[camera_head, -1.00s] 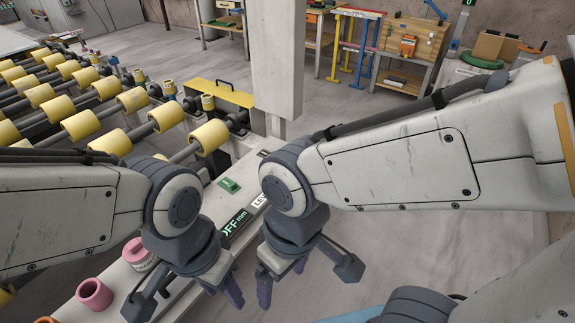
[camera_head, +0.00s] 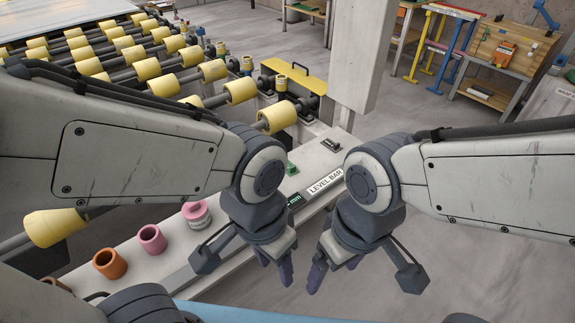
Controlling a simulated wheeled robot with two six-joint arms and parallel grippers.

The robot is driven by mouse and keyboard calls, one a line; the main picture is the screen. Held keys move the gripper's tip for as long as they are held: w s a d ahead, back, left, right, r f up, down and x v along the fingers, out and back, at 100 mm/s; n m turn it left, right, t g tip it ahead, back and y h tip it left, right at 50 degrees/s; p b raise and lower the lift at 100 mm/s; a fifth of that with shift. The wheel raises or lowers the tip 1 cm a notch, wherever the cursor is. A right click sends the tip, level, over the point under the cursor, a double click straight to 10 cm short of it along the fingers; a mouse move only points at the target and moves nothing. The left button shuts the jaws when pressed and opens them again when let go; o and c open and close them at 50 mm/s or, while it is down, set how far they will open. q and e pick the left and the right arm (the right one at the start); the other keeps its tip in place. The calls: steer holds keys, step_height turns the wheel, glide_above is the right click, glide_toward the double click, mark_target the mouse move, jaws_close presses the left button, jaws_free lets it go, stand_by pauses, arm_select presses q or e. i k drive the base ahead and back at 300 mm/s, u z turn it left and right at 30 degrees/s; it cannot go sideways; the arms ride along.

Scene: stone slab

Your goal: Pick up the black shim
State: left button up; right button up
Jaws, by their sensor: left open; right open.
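A small black piece (camera_head: 331,145), which looks like the black shim, lies on the narrow pale ledge (camera_head: 165,262) beyond both grippers. A small green piece (camera_head: 291,168) lies on the ledge a little nearer and to its left. My wrists hide part of the ledge.
A bar labelled LEVEL BAR (camera_head: 325,183) lies along the ledge, partly hidden. An orange ring (camera_head: 109,263), a pink ring (camera_head: 151,240) and a pink roll (camera_head: 196,213) stand at the near left. Yellow rollers (camera_head: 160,86) fill the left. A pale post (camera_head: 362,60) rises behind the ledge.

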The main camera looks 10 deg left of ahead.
mark_target(335, 147)
steer(key=z, duration=0.85)
steer(key=k, duration=1.1)
steer(key=z, duration=1)
steer(key=i, duration=2.3)
steer(key=u, duration=0.85)
steer(key=i, duration=1.2)
steer(key=u, duration=1.75)
steer(key=i, duration=0.85)
steer(key=u, duration=0.75)
